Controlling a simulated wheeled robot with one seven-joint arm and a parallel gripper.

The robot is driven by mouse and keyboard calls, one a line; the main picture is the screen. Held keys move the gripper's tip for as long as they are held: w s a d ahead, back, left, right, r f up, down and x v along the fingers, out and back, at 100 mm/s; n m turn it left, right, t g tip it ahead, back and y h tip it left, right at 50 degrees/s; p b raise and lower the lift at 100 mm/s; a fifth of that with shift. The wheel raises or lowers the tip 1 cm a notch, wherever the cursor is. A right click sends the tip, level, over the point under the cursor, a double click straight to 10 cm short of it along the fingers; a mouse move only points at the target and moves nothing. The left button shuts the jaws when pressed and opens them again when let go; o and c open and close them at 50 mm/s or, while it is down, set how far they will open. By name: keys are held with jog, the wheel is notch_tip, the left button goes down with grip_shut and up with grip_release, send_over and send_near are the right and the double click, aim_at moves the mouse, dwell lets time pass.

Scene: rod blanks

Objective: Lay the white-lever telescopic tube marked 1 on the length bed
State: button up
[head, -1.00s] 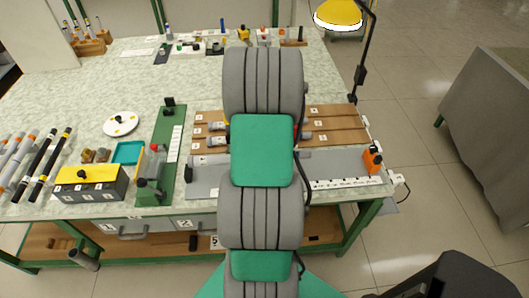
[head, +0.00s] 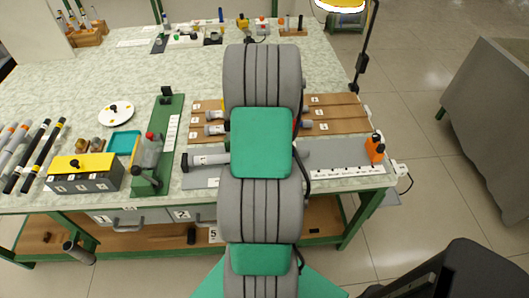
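The length bed (head: 345,155) is a grey plate along the table's front, with a white scale strip and an orange-and-black piece (head: 375,147) at its right end. A light grey tube (head: 210,159) shows left of my arm, over the bed's left part and level with the dark end block (head: 184,163). Its right part is hidden behind my arm. I cannot read its mark, see a white lever, or tell whether it touches the bed. My gripper is hidden behind my arm.
A brown rack (head: 340,113) behind the bed holds other grey tubes (head: 214,130). Left stand a green fixture (head: 170,125), a teal tray (head: 138,138), a yellow-topped box (head: 85,167) and several dark rods (head: 45,160). A lamp pole (head: 370,50) rises at the right.

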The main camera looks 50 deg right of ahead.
jog(key=shift+f, duration=0.35)
jog(key=o, duration=1)
jog(key=shift+o, duration=0.2)
notch_tip(320, 180, up, 8)
jog(key=shift+f+b, duration=0.1)
jog(key=shift+b, duration=0.4)
